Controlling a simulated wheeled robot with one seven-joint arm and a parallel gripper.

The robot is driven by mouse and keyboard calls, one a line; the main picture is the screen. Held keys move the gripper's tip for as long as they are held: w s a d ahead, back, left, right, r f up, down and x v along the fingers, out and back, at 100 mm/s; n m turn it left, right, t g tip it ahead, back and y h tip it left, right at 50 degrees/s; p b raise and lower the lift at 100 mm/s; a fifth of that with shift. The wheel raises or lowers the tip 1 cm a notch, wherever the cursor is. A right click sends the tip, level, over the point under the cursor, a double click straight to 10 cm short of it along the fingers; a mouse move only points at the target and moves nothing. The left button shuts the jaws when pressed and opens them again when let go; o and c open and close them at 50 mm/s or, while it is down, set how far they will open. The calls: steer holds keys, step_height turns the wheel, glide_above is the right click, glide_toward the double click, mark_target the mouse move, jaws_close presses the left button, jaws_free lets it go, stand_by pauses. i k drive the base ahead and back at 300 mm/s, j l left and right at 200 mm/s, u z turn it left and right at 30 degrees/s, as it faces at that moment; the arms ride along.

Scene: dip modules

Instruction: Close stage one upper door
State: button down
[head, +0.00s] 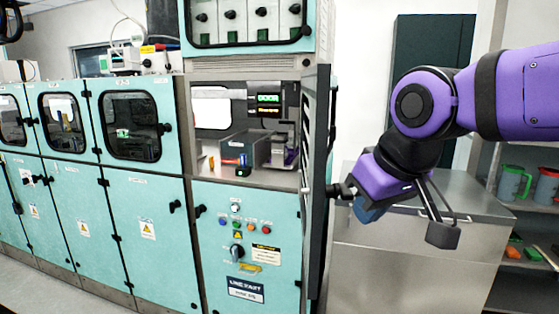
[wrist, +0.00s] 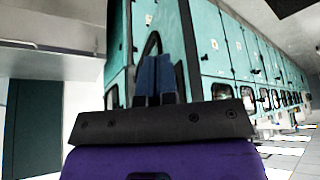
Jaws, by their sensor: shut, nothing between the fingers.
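The upper door (head: 317,185) of the near cabinet stands swung open and shows almost edge-on in the head view. A dark handle (head: 340,190) sticks out from its right side. The compartment (head: 225,140) behind it is open. My gripper (head: 367,213) is to the right of the door, close to the handle, with its blue fingers low. The wrist view shows the fingers (wrist: 155,80) together with nothing held, in front of teal panels. I cannot tell whether the gripper touches the door or handle.
A lower teal panel (head: 250,285) with knobs and buttons sits below the compartment. Closed teal cabinets (head: 130,125) run to the left. A steel counter (head: 420,275) stands behind my gripper.

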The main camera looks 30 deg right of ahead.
mark_target(316, 95)
steer(key=k+l, duration=0.1)
steer(key=l, duration=0.2)
steer(key=k+l, duration=0.1)
steer(key=l, duration=0.2)
steer(key=k+l+u, duration=0.1)
steer(key=l, duration=0.2)
steer(key=k+l+u, duration=0.1)
steer(key=k+u, duration=0.2)
